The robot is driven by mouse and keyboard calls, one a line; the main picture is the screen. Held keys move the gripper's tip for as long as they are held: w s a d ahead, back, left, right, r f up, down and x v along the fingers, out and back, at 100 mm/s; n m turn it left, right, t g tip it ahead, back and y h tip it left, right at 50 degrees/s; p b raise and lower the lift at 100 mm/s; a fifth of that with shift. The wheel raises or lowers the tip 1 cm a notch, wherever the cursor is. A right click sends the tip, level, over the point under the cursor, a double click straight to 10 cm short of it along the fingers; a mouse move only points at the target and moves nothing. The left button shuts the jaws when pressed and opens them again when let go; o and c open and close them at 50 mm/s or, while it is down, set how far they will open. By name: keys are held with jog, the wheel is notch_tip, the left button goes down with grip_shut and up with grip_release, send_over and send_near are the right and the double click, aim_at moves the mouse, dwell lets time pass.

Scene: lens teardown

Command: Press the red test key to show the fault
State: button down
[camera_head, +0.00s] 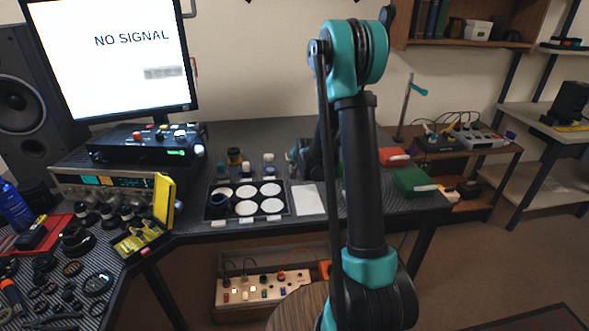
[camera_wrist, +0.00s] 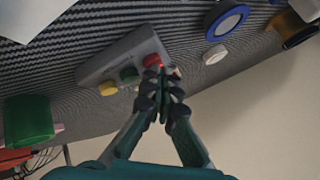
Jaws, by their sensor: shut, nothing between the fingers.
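In the wrist view, a grey key box (camera_wrist: 122,55) stands on the ribbed mat with a red key (camera_wrist: 151,61), a green key (camera_wrist: 129,75) and a yellow key (camera_wrist: 108,88) in a row. My gripper (camera_wrist: 168,77) is shut and empty, its fingertips at the red key, overlapping its edge. I cannot tell whether they touch or press it. A small red glow shows beside the fingertips. In the head view my arm hides most of the key box and gripper. The monitor (camera_head: 110,70) shows "NO SIGNAL" on a white screen.
In the wrist view a blue-rimmed jar (camera_wrist: 226,20) and a small white round piece (camera_wrist: 215,54) are close right of the gripper; a green block (camera_wrist: 28,121) lies left. In the head view a tray of white discs (camera_head: 233,220) and a white sheet (camera_head: 308,199) lie on the bench.

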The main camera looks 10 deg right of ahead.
jog(key=shift+r, duration=0.8)
jog(key=shift+r, duration=2.55)
jog(key=shift+s, duration=0.1)
jog(key=s+d+f+n+g, duration=0.1)
jog(key=s+n, duration=0.1)
jog(key=s, duration=1.1)
jog(key=s+d+f+n+g, duration=0.1)
jog(key=s+n+g, duration=0.1)
jog(key=s, duration=1.2)
jog(key=s+d+f+n+g+h, duration=0.1)
jog(key=s+d+n+g, duration=0.1)
jog(key=s, duration=1.1)
jog(key=shift+s+f+n, duration=0.3)
jog(key=shift+s+n, duration=0.05)
jog(key=shift+n, duration=0.55)
